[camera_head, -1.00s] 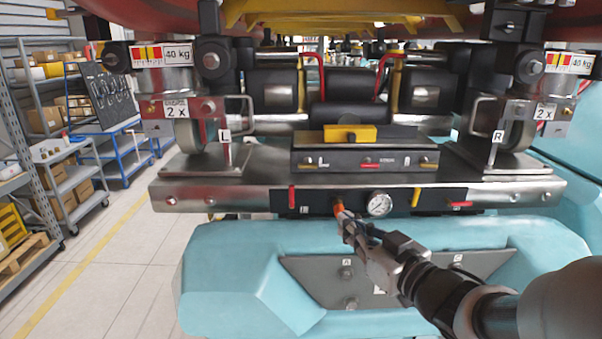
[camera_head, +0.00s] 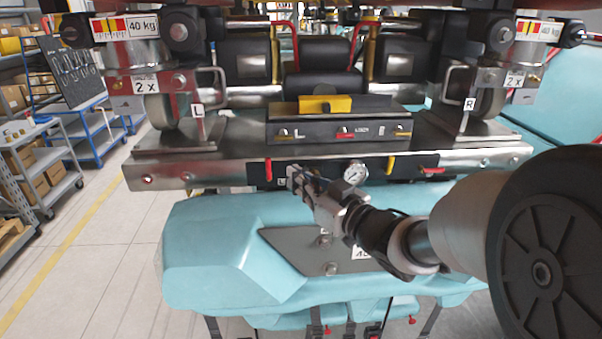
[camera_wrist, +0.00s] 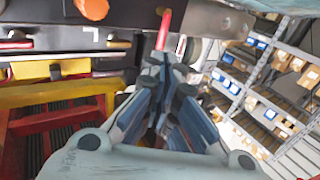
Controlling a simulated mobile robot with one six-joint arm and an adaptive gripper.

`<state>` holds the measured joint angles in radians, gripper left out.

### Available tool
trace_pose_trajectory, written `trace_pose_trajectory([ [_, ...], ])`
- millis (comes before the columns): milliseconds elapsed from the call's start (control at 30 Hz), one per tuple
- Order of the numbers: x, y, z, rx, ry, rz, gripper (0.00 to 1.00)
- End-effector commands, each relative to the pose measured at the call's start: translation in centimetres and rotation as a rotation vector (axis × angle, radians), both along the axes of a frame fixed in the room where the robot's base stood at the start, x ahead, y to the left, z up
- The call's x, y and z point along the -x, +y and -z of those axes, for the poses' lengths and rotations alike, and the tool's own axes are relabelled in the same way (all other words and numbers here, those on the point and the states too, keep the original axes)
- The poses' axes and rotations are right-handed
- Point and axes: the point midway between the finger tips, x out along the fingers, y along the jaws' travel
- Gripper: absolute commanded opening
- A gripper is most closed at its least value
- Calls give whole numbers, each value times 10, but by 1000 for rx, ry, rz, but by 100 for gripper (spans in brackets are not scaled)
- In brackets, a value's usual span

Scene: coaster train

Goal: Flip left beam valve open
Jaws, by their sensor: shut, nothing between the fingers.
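The left beam valve's red lever (camera_head: 268,170) hangs upright on the beam front (camera_head: 220,174), left of the gauge. It also shows at the top of the wrist view as a red handle (camera_wrist: 164,28). My gripper (camera_head: 294,175) is shut and empty, just right of and slightly below this lever in the head view. In the wrist view, my fingertips (camera_wrist: 163,66) lie close below the lever's end; I cannot tell whether they touch. An orange knob (camera_wrist: 92,8) shows at the wrist view's upper left; my gripper appears to hide it in the head view.
A pressure gauge (camera_head: 355,173), a yellow upright lever (camera_head: 391,165) and a red level lever (camera_head: 432,170) sit to the right on the beam. The teal seat body (camera_head: 205,235) lies below. Shelves (camera_head: 35,165) and free floor are at the left.

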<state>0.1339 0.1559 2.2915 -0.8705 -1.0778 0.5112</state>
Motion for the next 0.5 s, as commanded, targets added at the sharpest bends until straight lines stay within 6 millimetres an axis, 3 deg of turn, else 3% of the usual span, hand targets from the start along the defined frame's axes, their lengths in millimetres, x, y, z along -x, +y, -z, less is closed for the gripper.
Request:
trace_pose_trajectory([
  [200, -37, 27, 0, 0, 0, -2, 0],
  [500, -61, 42, -1, -1, -1, 0, 0],
])
